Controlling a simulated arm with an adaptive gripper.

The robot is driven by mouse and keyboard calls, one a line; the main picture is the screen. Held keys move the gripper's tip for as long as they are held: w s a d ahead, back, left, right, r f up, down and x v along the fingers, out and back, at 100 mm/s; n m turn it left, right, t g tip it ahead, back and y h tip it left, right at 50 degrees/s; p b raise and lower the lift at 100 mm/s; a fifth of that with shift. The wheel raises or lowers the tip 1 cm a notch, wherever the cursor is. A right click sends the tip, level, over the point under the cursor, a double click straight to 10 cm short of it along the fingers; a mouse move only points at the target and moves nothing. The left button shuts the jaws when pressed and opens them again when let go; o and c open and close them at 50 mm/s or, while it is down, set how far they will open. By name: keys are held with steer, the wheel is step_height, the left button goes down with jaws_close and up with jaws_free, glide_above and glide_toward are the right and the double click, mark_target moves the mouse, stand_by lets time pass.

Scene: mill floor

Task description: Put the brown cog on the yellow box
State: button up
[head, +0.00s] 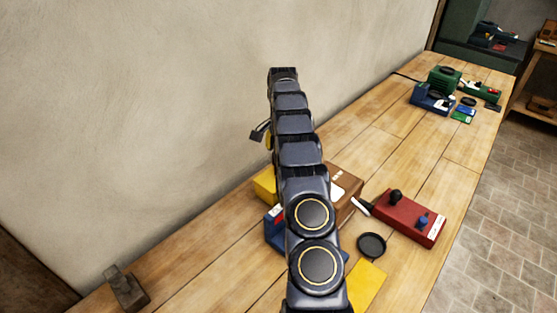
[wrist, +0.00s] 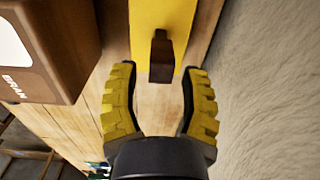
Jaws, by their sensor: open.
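The yellow box (head: 264,183) stands near the wall, partly hidden behind my arm in the head view. In the wrist view the yellow box (wrist: 147,20) fills the top middle. A dark brown piece (wrist: 161,58) shows against the yellow box's near end, a narrow stem above a wider block; I cannot tell whether it is the brown cog or whether it rests on the box. My gripper (wrist: 160,70) is open, its yellow-padded fingers apart on either side of the brown piece with visible gaps. In the head view my arm hides most of the gripper.
A brown box (head: 347,181) stands beside the yellow one, and a blue box (head: 275,232) in front. A red box (head: 409,217), a dark round dish (head: 371,244) and a yellow sheet (head: 368,285) lie to the right. The wall is close. The bench's middle stretch is clear.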

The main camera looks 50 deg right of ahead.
step_height(320, 180, up, 7)
steer(key=shift+r, duration=0.1)
steer(key=shift+a+r, duration=0.15)
steer(key=s+a+r+n, duration=0.3)
steer(key=a+r+n, duration=0.25)
steer(key=a, duration=0.75)
steer(key=s+a+r+n, duration=0.2)
steer(key=a+r+n, duration=0.35)
steer(key=a, duration=0.75)
steer(key=s+a+f+n, duration=0.1)
steer(key=s+a, duration=0.3)
steer(key=s, duration=0.4)
steer(key=s+a+n+g, duration=0.1)
steer(key=s+a+n, duration=0.2)
steer(key=s+a, duration=0.2)
steer(key=s+a+f+n, duration=0.1)
steer(key=s+a+n, duration=0.2)
steer(key=s, duration=0.9)
steer(key=shift+a+f+g, duration=0.35)
steer(key=shift+a+g, duration=0.05)
steer(key=shift+a, duration=0.8)
steer(key=shift+f, duration=0.1)
